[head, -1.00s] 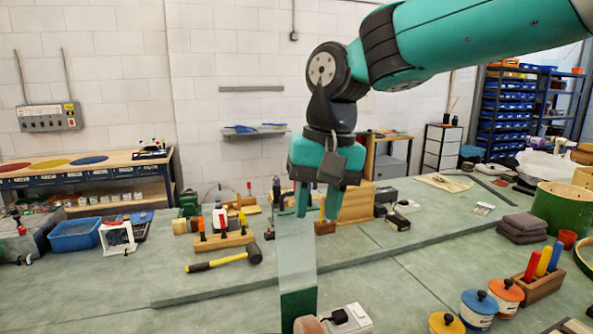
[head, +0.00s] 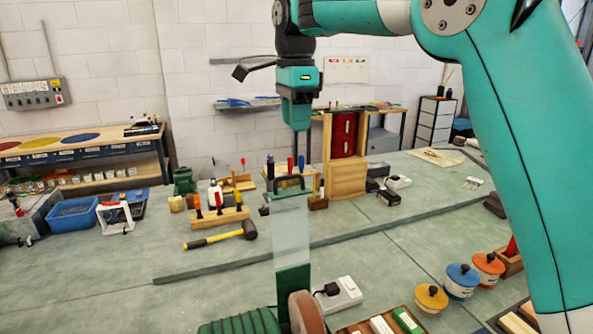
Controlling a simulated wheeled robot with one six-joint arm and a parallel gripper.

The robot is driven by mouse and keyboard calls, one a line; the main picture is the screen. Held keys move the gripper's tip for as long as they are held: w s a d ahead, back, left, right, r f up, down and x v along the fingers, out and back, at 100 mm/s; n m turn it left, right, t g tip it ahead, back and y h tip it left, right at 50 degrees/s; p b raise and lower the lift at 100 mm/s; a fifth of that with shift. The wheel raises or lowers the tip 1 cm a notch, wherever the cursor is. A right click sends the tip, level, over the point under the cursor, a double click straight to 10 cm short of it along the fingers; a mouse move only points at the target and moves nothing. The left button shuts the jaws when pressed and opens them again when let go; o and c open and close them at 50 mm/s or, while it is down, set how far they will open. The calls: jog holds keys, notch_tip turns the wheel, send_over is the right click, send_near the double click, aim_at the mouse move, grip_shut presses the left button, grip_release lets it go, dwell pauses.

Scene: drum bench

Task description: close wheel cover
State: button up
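The wheel cover (head: 292,238) is a clear, upright panel with a green lower end and a dark loop at its top. It stands raised above the green bench grinder (head: 240,322) at the bottom of the head view, beside the brownish grinding wheel (head: 307,313). My gripper (head: 300,150) is above the cover's top in the picture, fingers pointing down, apart from it with a gap between. I see the gripper side-on with its fingers overlapping, so its opening is hidden. Nothing shows in it.
A white power strip (head: 340,296) lies right of the wheel. Lidded pots (head: 462,281) stand at the right. A hammer (head: 222,235) and a wooden tool rack (head: 220,218) lie behind at left. A wooden cabinet (head: 345,150) stands behind.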

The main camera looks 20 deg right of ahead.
notch_tip(320, 180, down, 11)
jog(key=shift+r+p, duration=0.2)
jog(key=shift+p, duration=0.7)
grip_shut()
